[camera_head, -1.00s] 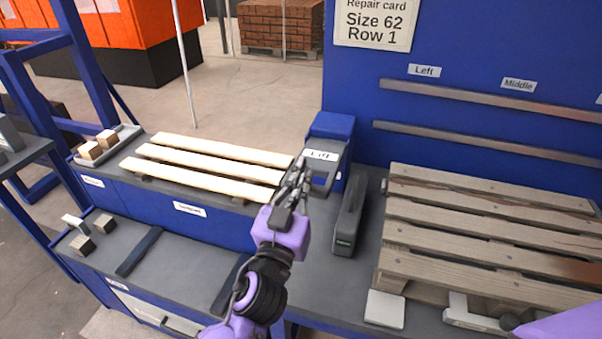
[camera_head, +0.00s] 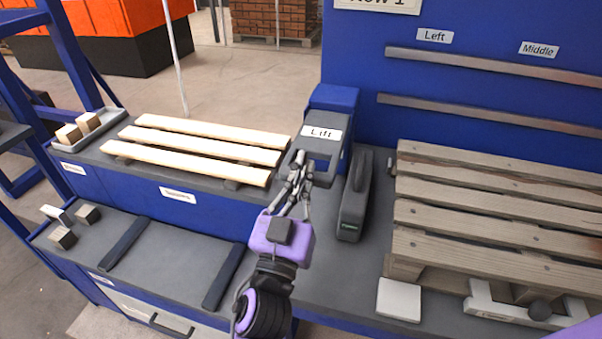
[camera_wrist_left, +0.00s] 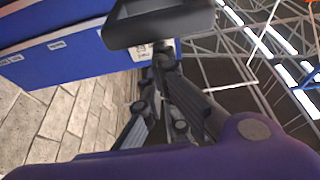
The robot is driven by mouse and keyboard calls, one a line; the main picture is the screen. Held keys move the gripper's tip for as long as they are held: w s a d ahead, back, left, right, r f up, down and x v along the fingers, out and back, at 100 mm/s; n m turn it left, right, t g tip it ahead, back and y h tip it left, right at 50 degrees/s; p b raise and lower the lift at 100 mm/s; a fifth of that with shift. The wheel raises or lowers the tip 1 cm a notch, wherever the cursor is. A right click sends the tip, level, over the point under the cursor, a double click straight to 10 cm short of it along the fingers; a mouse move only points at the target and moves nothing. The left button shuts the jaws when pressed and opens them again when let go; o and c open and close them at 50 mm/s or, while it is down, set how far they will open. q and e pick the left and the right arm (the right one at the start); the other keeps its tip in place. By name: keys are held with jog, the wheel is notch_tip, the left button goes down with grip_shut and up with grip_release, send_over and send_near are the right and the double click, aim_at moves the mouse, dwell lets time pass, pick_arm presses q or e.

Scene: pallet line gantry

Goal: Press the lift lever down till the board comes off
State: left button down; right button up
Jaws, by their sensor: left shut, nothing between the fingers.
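The lift unit (camera_head: 338,124) is a grey housing on a blue block, labelled "Lift". Its grey lever part (camera_head: 321,171), with a rectangular opening, faces me below the label. My left gripper (camera_head: 299,164) is at the lower left of that part, with its fingers shut and empty. Contact is unclear in the head view. In the left wrist view a dark grey bar (camera_wrist_left: 160,27) lies just beyond the fingertips. The worn wooden pallet (camera_head: 480,213) lies at right, and all its visible top boards lie flat. My right gripper is out of view.
Pale boards (camera_head: 207,143) lie on the left bench. A white block (camera_head: 398,300) and a white bracket (camera_head: 508,306) lie before the pallet. The front bench has clear room.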

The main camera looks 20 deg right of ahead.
pick_arm(q)
notch_tip(320, 180, down, 6)
jog(key=t+b, duration=0.1)
jog(key=b, duration=0.6)
jog(key=shift+a+h, duration=0.15)
jog(key=shift+h, duration=0.25)
jog(key=shift+f, duration=0.1)
dwell(0.6)
dwell(0.7)
dwell(0.8)
dwell(0.4)
